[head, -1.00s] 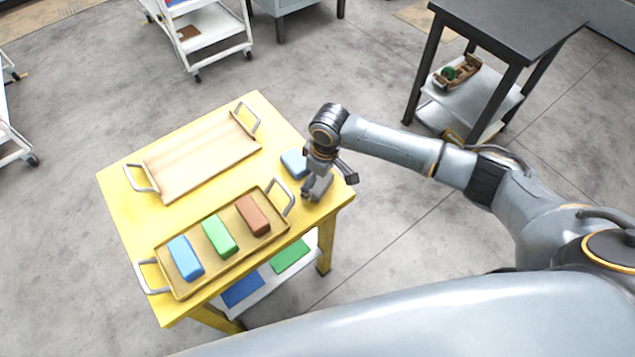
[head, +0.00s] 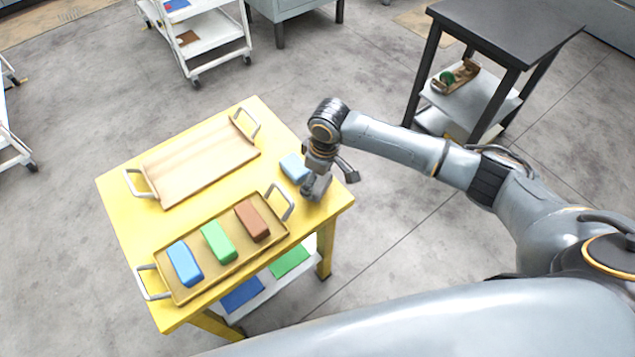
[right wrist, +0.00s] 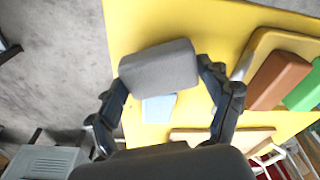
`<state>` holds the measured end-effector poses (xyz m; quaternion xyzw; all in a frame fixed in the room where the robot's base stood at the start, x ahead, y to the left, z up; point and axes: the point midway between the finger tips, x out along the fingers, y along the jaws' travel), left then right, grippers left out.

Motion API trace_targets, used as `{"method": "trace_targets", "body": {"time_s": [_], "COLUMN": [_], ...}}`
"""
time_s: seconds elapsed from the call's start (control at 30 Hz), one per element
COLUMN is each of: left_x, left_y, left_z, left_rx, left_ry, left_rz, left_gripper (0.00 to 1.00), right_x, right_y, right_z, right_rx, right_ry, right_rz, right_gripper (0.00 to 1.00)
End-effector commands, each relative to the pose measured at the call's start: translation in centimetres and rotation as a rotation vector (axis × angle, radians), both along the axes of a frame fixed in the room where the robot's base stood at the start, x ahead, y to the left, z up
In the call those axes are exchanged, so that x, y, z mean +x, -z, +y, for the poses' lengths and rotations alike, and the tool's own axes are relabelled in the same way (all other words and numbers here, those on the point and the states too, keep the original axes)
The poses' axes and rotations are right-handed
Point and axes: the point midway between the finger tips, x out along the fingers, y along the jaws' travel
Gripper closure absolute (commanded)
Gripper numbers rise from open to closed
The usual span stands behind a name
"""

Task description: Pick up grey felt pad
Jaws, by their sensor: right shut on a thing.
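The grey felt pad (right wrist: 160,68) is a rounded block between the two dark fingers of my right gripper (right wrist: 165,72) in the right wrist view. The fingers press on its two ends, so the gripper is shut on it. In the head view the grey pad (head: 317,188) shows at the right corner of the yellow table (head: 225,187), below my right gripper (head: 315,178) and partly hidden by it. I cannot tell whether the pad touches the tabletop. My left gripper is out of view.
A light blue block (head: 294,167) lies close behind the gripper. The near tray (head: 179,292) holds blue (head: 185,263), green (head: 218,241) and brown (head: 252,220) blocks. An empty wooden tray (head: 200,165) lies behind. A dark table (head: 510,30) stands at the back right.

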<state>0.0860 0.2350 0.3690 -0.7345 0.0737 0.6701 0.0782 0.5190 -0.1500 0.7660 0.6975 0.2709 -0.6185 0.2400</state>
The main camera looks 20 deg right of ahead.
Motion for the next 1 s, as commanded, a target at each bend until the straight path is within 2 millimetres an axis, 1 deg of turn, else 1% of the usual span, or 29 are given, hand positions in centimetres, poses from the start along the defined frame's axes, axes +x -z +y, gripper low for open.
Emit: {"method": "trace_targets", "body": {"time_s": [0.03, 0.17, 0.33, 0.4, 0.5, 0.63, 0.8, 1.0], "left_x": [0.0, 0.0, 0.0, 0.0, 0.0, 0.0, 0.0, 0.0], "left_y": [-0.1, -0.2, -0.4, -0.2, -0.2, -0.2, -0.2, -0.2], "left_z": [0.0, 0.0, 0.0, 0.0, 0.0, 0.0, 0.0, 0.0], "left_rx": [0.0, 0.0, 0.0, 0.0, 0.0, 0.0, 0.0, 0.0], "left_ry": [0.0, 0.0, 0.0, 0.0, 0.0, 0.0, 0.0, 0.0], "left_rz": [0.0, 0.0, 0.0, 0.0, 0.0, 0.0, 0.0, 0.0], "left_gripper": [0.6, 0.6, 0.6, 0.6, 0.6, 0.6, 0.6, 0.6], "right_x": [-0.3, -2.1, -5.2, -7.2, -9.4, -11.5, -13.0, -13.5], "right_y": [-0.9, -3.2, -6.9, -7.4, -8.5, -9.5, -10.2, -10.4], "right_z": [0.1, 0.7, 1.5, 2.1, 2.7, 3.3, 3.8, 3.9], "right_rx": [0.001, 0.002, 0.003, 0.004, 0.002, 0.002, 0.001, 0.0], "right_ry": [-0.002, -0.005, -0.006, -0.007, -0.006, -0.004, -0.001, 0.0], "right_rz": [-0.002, -0.003, -0.004, -0.001, -0.001, -0.003, -0.002, 0.0], "right_gripper": [0.57, 0.57, 0.57, 0.57, 0.57, 0.57, 0.57, 0.57]}}
